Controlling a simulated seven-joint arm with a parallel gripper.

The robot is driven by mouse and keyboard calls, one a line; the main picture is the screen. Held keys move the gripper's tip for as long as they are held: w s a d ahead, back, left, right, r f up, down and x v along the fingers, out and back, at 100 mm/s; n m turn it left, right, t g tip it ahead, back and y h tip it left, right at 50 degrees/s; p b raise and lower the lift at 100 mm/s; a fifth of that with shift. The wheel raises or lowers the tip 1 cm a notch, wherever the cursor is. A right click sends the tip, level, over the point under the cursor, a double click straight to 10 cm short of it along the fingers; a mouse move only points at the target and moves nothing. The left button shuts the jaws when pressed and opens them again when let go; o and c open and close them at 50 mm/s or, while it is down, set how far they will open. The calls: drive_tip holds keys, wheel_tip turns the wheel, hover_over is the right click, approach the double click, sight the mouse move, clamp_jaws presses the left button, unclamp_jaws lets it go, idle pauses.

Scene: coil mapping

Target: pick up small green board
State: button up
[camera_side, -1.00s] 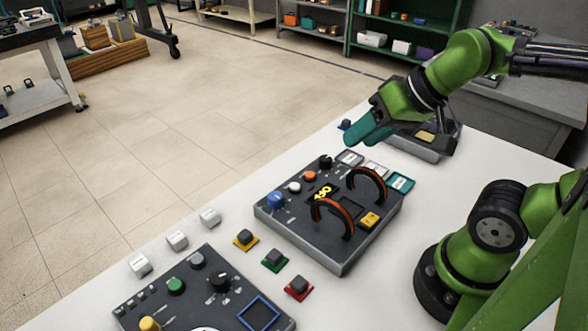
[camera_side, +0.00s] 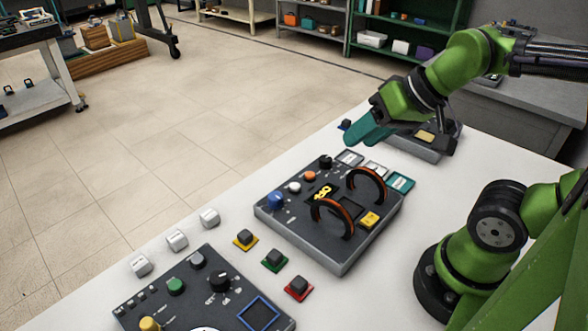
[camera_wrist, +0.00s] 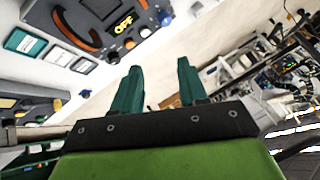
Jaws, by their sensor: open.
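A small green board (camera_side: 274,264) with a black block on it lies on the white table between a yellow board and a red board. A teal-green card (camera_side: 401,183) lies behind the black console, and a teal card also shows at the left of the wrist view (camera_wrist: 25,43). My gripper (camera_side: 360,134) has teal fingers and hovers above the table's far part, beyond both of these. In the wrist view, my gripper (camera_wrist: 160,72) is open with nothing between its fingers. The small green board with the block cannot be made out in the wrist view.
The black console (camera_side: 320,260) with two tall orange-edged arches stands between my gripper and the green board. A yellow board (camera_side: 246,243) and a red board (camera_side: 297,291) flank it. Several white blocks line the table's left side. Another console (camera_side: 180,315) is at the front.

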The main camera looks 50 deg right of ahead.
drive_tip(key=shift+o, duration=1.4)
drive_tip(key=n+g+h, duration=0.2)
drive_tip(key=n+g, duration=0.3)
drive_tip(key=g, duration=0.2)
hover_over(274, 254)
drive_tip(key=f, duration=1.8)
drive_tip(key=shift+s+a+f, duration=0.2)
drive_tip(key=shift+w+d+f, duration=0.1)
drive_tip(key=shift+f, duration=1.25)
drive_tip(key=shift+w+d+f, duration=0.1)
drive_tip(key=shift+f, duration=1.25)
